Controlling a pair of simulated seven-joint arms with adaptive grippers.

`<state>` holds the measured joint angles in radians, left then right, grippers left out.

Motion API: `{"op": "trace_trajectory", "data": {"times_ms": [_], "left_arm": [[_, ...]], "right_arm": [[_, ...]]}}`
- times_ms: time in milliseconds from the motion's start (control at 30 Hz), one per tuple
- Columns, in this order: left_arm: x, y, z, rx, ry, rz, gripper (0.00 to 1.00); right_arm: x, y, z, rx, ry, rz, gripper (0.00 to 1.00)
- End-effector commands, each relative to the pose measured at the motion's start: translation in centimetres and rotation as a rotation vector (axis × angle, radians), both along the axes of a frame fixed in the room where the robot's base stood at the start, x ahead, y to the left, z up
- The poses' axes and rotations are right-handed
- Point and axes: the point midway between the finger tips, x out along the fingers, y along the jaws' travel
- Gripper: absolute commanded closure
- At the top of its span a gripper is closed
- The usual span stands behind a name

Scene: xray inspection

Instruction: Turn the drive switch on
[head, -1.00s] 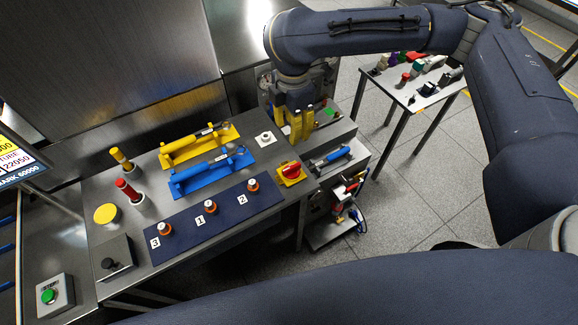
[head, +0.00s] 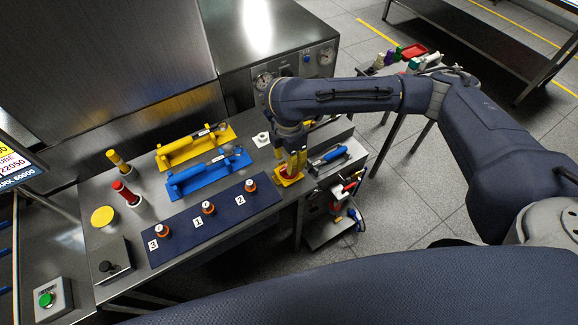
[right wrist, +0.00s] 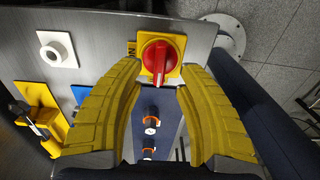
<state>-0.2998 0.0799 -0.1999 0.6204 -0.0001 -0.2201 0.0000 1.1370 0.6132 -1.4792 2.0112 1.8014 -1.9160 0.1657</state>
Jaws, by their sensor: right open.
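A red rotary switch (right wrist: 158,62) on a yellow plate (right wrist: 171,40) shows in the right wrist view, with its handle lying lengthwise in the picture. I take it as the drive switch; lettering at its left edge is mostly hidden. My right gripper (right wrist: 163,75) is open, its yellow fingers on either side of the red handle, with nothing held. I cannot tell whether they touch it. In the head view, my right gripper (head: 289,168) points down over the yellow plate (head: 291,181) and mostly hides the red handle. My left gripper is not in view.
A white button base (head: 262,139) lies just behind the switch. A blue mat (head: 222,215) with numbered orange-and-white knobs lies to its left, and a blue-handled tool (head: 327,158) to its right. Yellow (head: 190,150) and blue (head: 205,178) handled fixtures stand further left.

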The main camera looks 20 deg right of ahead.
Motion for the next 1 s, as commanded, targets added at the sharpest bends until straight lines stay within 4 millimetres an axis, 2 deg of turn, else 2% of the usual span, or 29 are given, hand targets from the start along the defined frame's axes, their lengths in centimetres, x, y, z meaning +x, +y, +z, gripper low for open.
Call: {"op": "trace_trajectory", "data": {"times_ms": [100,300,767,800,1000], "left_arm": [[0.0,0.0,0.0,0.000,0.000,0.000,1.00],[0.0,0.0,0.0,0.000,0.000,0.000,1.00],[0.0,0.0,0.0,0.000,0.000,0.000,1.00],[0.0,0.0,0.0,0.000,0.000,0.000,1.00],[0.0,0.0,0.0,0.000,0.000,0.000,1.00]], "right_arm": [[-0.1,0.0,-1.5,0.000,0.003,0.000,0.64],[0.0,0.0,-3.0,0.001,0.001,-0.001,0.64],[0.0,0.0,-3.7,0.000,0.000,0.000,0.64],[0.0,0.0,-3.7,0.000,0.000,0.000,0.61],[0.0,0.0,-3.7,0.000,0.000,0.000,0.84]]}}
